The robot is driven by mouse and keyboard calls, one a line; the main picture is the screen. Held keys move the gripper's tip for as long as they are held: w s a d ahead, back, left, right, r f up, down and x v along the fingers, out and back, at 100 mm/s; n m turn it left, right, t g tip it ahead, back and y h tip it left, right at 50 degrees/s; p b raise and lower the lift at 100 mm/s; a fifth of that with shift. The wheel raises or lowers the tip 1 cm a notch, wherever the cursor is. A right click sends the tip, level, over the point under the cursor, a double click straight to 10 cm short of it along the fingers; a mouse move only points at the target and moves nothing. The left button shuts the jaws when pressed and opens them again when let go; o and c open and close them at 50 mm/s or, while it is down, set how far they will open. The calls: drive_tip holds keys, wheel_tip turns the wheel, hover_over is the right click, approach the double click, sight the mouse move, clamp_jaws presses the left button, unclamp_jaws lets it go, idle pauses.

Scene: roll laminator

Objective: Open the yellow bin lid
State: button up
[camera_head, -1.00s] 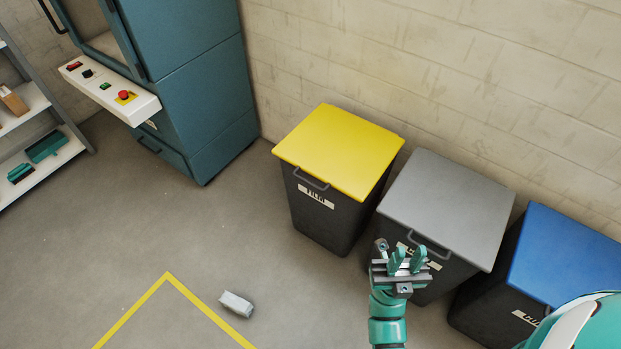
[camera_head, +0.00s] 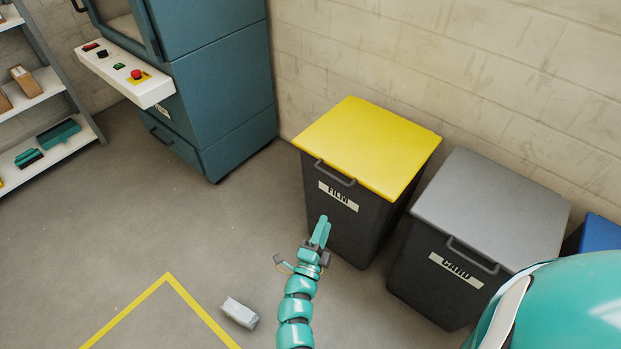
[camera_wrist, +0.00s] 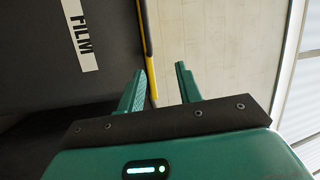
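The yellow bin lid (camera_head: 369,147) lies flat and closed on the dark bin labelled FILM (camera_head: 338,222). A grey handle (camera_head: 335,173) sits at the lid's front edge. My gripper (camera_head: 321,226) is in front of the FILM bin, below the handle in the head view. In the wrist view my gripper (camera_wrist: 160,88) has its two fingers apart with nothing held between them. The FILM label (camera_wrist: 80,36) and the thin yellow lid edge (camera_wrist: 150,50) show beyond the fingers there. The handle is not clearly seen in the wrist view.
A grey-lidded CARD bin (camera_head: 491,205) stands close to the right, with a blue lid (camera_head: 603,236) beyond it. A teal machine (camera_head: 223,90) stands at the left. A small grey block (camera_head: 239,312) lies on the floor near yellow tape (camera_head: 200,309).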

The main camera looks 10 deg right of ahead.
sight(333, 176)
drive_tip(key=shift+w+d+r+y, duration=0.3)
drive_tip(key=shift+w+d, duration=0.9)
drive_tip(key=shift+w, duration=1.45)
drive_tip(key=shift+w+d+r+y, duration=0.1)
drive_tip(key=shift+w+d+y, duration=0.25)
drive_tip(key=shift+w+d, duration=1.6)
drive_tip(key=shift+w+d+r+y, duration=0.2)
drive_tip(key=shift+w+d+y, duration=0.2)
drive_tip(key=shift+w, duration=3)
clamp_jaws()
